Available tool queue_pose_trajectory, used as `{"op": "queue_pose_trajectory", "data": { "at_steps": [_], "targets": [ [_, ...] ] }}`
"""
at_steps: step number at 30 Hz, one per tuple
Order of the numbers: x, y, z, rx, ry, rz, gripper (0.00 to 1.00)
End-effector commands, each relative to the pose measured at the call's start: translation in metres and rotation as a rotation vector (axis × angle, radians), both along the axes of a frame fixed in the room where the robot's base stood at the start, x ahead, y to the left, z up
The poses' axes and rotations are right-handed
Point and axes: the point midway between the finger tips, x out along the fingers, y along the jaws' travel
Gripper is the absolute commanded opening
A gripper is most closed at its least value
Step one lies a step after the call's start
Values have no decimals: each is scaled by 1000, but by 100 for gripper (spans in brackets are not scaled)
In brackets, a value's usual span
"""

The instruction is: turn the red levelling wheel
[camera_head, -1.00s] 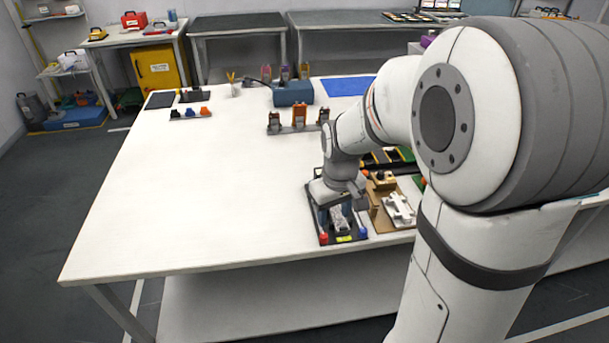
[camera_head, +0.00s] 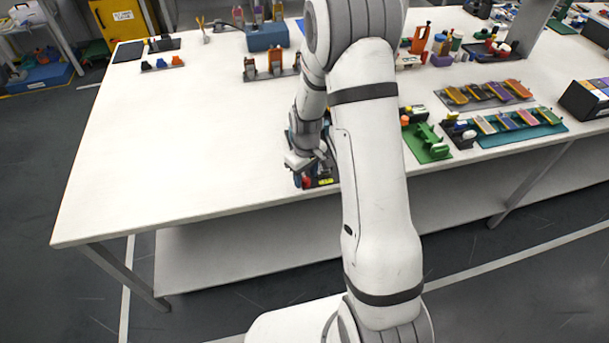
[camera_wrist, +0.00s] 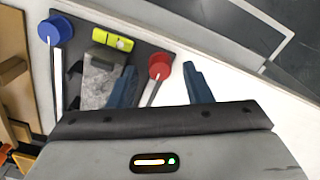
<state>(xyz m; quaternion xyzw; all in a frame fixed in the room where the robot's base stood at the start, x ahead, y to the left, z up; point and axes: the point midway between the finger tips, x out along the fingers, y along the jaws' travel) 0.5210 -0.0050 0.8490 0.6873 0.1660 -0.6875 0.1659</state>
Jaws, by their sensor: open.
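The red levelling wheel (camera_wrist: 160,66) is a round red knob with a white mark on its top, at the corner of a dark base plate (camera_wrist: 146,49) in the wrist view. My gripper (camera_wrist: 158,72) is open, with one blue finger on each side of the red wheel; the left finger is lower in the picture. I cannot tell whether either finger touches it. A blue wheel (camera_wrist: 55,29) stands at the plate's other corner. A yellow-green level (camera_wrist: 112,38) and a grey block (camera_wrist: 99,82) lie between them. The red wheel also shows in the head view (camera_head: 306,182).
The white table (camera_head: 180,150) is clear to the left of the fixture, and its front edge is close by. A brown wooden fixture (camera_wrist: 12,60) is beside the plate. A green holder (camera_head: 428,146) and trays with coloured pieces stand to the right.

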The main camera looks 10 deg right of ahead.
Motion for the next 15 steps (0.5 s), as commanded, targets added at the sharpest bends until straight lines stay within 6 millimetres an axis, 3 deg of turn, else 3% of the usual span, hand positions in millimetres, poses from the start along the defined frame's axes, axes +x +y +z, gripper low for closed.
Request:
{"op": "queue_pose_trajectory", "data": {
  "at_steps": [11,15],
  "targets": [
    [0,-1,-9,0,0,-1,45],
    [0,-1,-9,0,0,-2,36]
  ]
}}
